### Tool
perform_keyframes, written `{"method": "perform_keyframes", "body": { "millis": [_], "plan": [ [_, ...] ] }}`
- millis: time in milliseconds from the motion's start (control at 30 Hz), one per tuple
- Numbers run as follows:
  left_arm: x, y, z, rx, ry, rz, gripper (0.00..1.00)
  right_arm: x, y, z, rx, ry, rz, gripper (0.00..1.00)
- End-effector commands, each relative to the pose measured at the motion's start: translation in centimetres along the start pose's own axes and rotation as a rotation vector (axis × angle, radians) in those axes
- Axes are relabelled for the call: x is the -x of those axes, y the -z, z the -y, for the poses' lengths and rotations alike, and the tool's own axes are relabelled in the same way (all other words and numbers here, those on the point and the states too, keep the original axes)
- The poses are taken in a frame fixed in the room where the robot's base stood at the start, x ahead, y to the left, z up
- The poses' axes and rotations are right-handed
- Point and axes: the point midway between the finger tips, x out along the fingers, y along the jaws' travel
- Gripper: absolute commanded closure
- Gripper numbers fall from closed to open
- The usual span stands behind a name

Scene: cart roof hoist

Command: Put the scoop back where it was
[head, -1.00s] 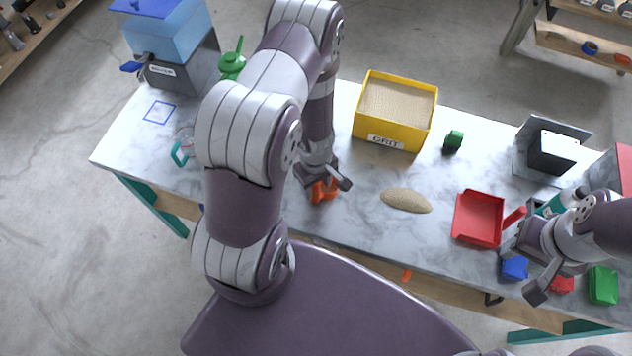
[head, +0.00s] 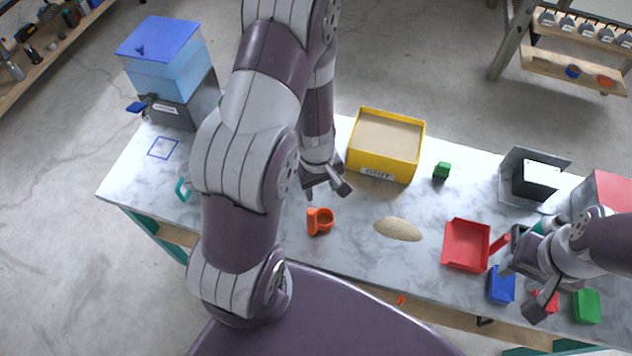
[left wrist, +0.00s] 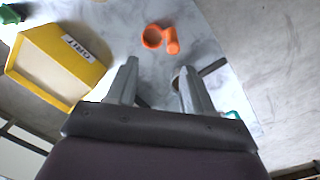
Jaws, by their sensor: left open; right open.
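The orange scoop (head: 320,221), a round cup with a thick handle, lies on the marble table left of a pile of grit (head: 398,228). It also shows in the left wrist view (left wrist: 160,37), beyond the fingertips and apart from them. My left gripper (head: 325,188) is open and empty, a little above and behind the scoop. Its two fingers (left wrist: 158,72) are spread in the left wrist view. My right gripper (head: 523,285) is open at the right, near a red dustpan's handle and a blue bin. Whether it touches either cannot be told.
A yellow grit box (head: 386,146) stands behind the pile. The red dustpan (head: 467,245), blue bin (head: 501,285) and green bin (head: 586,306) lie at the right. A blue-topped hopper (head: 165,70) stands at the far left. The table between scoop and dustpan holds only grit.

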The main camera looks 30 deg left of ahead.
Motion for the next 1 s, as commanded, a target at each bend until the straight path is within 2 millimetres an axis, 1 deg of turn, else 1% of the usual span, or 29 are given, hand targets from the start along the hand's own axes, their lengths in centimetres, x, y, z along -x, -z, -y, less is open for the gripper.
{"method": "perform_keyframes", "body": {
  "millis": [33,100,133,200,300,400,1000],
  "plan": [
    [3.3,-1.0,-1.4,-0.173,-0.038,-0.016,0.48,0.0,0.0,0.0,0.0,0.0,0.0,0.57],
    [7.6,-3.1,-1.9,-0.453,-0.055,-0.032,0.48,-0.1,0.0,0.0,0.0,0.0,0.0,0.57],
    [9.1,-4.0,-1.7,-0.561,-0.053,-0.043,0.48,-0.1,0.0,0.0,0.0,0.0,0.0,0.57],
    [11.8,-5.4,-0.9,-0.769,-0.034,-0.072,0.48,-0.1,0.0,0.0,0.0,0.0,0.0,0.57],
    [13.6,-6.3,0.1,-0.929,-0.002,-0.099,0.48,-0.1,0.0,0.0,0.0,0.0,0.0,0.57],
    [13.9,-6.4,0.4,-0.962,0.008,-0.102,0.48,-0.1,0.0,0.0,0.0,0.0,0.0,0.57],
    [13.9,-6.3,0.3,-0.954,0.006,-0.102,0.48,-0.1,0.0,0.0,0.0,0.0,0.0,0.57]
  ]
}}
